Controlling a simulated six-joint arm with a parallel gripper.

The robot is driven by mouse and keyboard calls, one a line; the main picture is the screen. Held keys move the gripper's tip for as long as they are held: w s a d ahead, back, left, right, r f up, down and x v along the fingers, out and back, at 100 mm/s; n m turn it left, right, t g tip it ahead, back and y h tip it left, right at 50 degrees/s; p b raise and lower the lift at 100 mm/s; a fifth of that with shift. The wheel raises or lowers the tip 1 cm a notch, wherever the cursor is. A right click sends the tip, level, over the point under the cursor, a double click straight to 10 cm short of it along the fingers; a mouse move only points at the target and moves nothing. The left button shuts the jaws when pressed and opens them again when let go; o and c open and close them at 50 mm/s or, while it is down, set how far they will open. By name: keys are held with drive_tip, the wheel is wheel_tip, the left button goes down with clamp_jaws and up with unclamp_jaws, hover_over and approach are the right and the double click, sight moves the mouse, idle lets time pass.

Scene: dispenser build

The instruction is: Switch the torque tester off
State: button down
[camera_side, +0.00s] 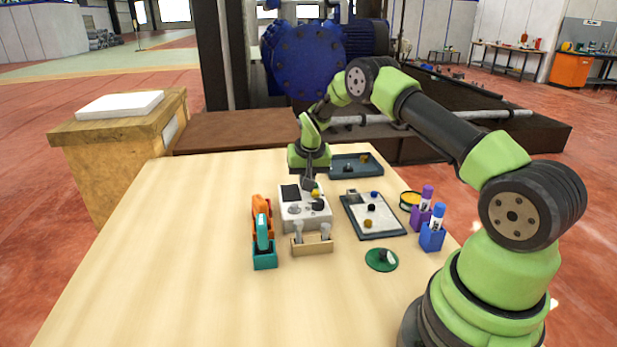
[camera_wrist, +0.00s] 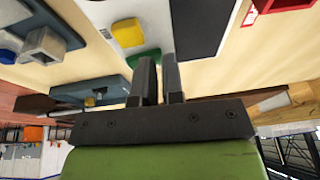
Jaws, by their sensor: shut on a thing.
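The torque tester (camera_side: 320,215) is a pale box on the wooden table, with a black screen (camera_side: 291,193), knobs and a yellow part (camera_side: 316,194) on its top. My gripper (camera_side: 309,187) points down at the tester's far right part, beside the yellow part. In the wrist view my gripper (camera_wrist: 158,60) has its two dark fingers close together with a narrow gap. A green part (camera_wrist: 145,57) shows beside the fingertips, and the yellow part (camera_wrist: 127,32) also shows there. The small part of the tester between the fingers is hidden, so I cannot tell the switch's position.
An orange holder (camera_side: 261,207) and a teal one (camera_side: 264,255) stand left of the tester. A wooden rack (camera_side: 312,246) is in front. A tray (camera_side: 375,234) and purple and blue holders (camera_side: 431,237) are right; a dark tray (camera_side: 343,174) is behind. The table's left is clear.

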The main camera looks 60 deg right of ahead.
drive_tip(key=shift+s+d+f, duration=0.1)
drive_tip(key=shift+s+f, duration=0.05)
drive_tip(key=shift+f, duration=0.25)
drive_tip(key=shift+s+d+r, duration=0.1)
drive_tip(key=shift+s+d, duration=0.45)
drive_tip(key=shift+s, duration=0.05)
wheel_tip(320, 180, up, 6)
drive_tip(key=shift+w+f, duration=0.1)
drive_tip(key=shift+f, duration=0.1)
drive_tip(key=v, duration=0.9)
drive_tip(key=shift+w+a, duration=0.25)
drive_tip(key=shift+a, duration=0.1)
